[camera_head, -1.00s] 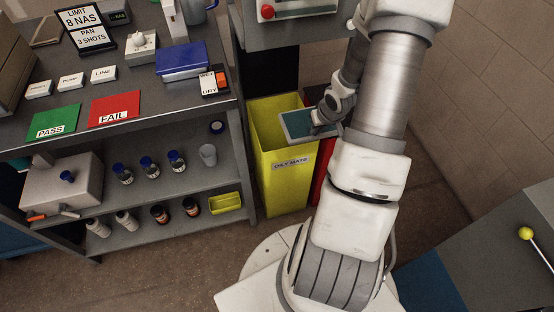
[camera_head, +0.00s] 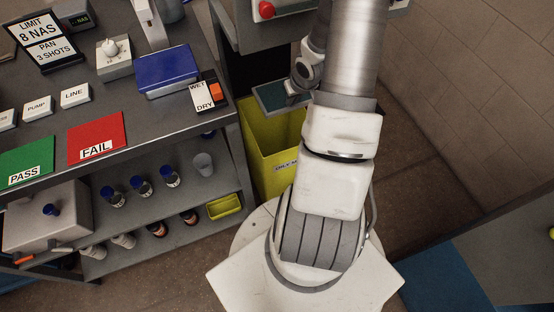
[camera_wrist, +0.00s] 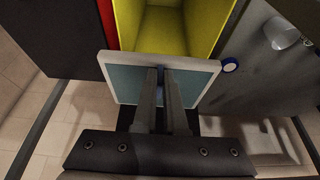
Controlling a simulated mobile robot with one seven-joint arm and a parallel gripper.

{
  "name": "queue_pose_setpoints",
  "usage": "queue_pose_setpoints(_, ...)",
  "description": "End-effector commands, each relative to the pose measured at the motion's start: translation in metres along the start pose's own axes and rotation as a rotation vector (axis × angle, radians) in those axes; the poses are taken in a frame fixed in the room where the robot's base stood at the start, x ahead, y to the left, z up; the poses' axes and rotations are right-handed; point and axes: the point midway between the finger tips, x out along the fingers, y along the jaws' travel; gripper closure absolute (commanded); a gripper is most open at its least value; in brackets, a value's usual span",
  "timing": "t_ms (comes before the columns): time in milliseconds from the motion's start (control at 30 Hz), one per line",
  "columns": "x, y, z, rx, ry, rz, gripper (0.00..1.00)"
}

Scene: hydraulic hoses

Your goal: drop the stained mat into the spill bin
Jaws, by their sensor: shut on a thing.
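The mat (camera_head: 270,97) is a flat teal pad with a pale rim. It also shows in the wrist view (camera_wrist: 128,82), where the two fingers of my gripper (camera_wrist: 170,98) are shut on it. In the head view, my gripper (camera_head: 291,91) holds the mat above the back part of the yellow spill bin (camera_head: 262,170). The bin's label is partly hidden by my arm. In the wrist view the open yellow bin (camera_wrist: 165,30) lies beyond the mat's far edge. I cannot make out a stain on the mat.
A grey bench (camera_head: 150,112) with a blue box (camera_head: 167,70) and shelves of bottles stands left of the bin. In the wrist view something red (camera_wrist: 107,22) stands beside the bin. A machine with a red button (camera_head: 267,9) is behind.

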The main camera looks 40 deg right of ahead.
Motion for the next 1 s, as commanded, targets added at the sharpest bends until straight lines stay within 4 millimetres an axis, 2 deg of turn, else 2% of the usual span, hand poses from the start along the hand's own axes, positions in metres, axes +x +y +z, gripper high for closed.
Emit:
queue_pose_setpoints(267,0.012,0.000,0.005,-0.001,0.000,0.000,1.00)
queue_pose_setpoints(700,0.052,0.000,0.022,0.000,0.000,0.000,1.00)
queue_pose_setpoints(1000,0.055,0.000,0.023,-0.001,0.000,0.000,1.00)
